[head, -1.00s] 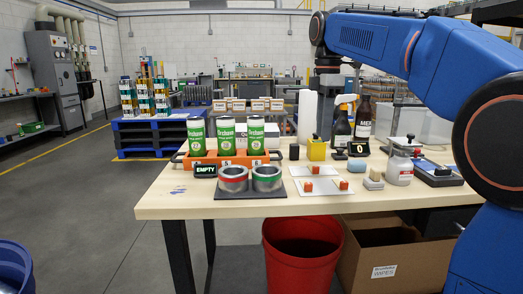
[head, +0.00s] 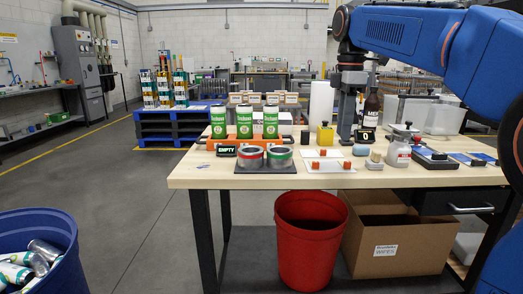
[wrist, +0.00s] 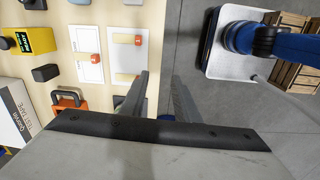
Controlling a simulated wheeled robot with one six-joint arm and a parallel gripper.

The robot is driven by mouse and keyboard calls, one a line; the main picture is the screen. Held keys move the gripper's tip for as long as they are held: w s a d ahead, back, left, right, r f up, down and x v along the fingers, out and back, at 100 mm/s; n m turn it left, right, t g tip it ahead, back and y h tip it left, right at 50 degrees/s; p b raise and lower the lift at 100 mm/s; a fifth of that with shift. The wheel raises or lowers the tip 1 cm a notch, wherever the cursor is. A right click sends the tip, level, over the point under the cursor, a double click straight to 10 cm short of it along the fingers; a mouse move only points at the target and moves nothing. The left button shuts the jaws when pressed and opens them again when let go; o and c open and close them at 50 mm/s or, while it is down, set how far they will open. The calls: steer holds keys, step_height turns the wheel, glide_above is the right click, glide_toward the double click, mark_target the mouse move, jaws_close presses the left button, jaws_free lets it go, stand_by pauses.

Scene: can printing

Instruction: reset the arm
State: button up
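My blue arm (head: 430,37) reaches across the right of the head view from the right edge. My gripper (wrist: 160,84) shows two grey fingers standing apart in the wrist view, with nothing between them. In the head view, my gripper (head: 347,135) points down over the back of the table and hides part of what stands behind it. The wooden table (head: 250,181) fills the middle of the head view. In the wrist view, the table edge runs close to the left finger, and grey floor lies beyond.
Three green cans (head: 238,123) stand by an orange tray (head: 220,139). White cards (head: 322,164), a yellow box (head: 325,137) and a dark bottle (head: 372,108) are also on the table. A red bin (head: 311,250) and blue bin (head: 40,230) stand on the floor.

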steer(key=s+d+f+m+t, duration=0.2)
steer(key=s+f+m, duration=0.6)
steer(key=s+f, duration=0.7)
steer(key=s+d+f+m+t, duration=0.2)
steer(key=s+d+f+m, duration=0.3)
steer(key=s+f+m, duration=0.4)
steer(key=s+f, duration=0.5)
steer(key=s, duration=0.1)
steer(key=shift+f+t, duration=0.3)
steer(key=shift+f, duration=0.1)
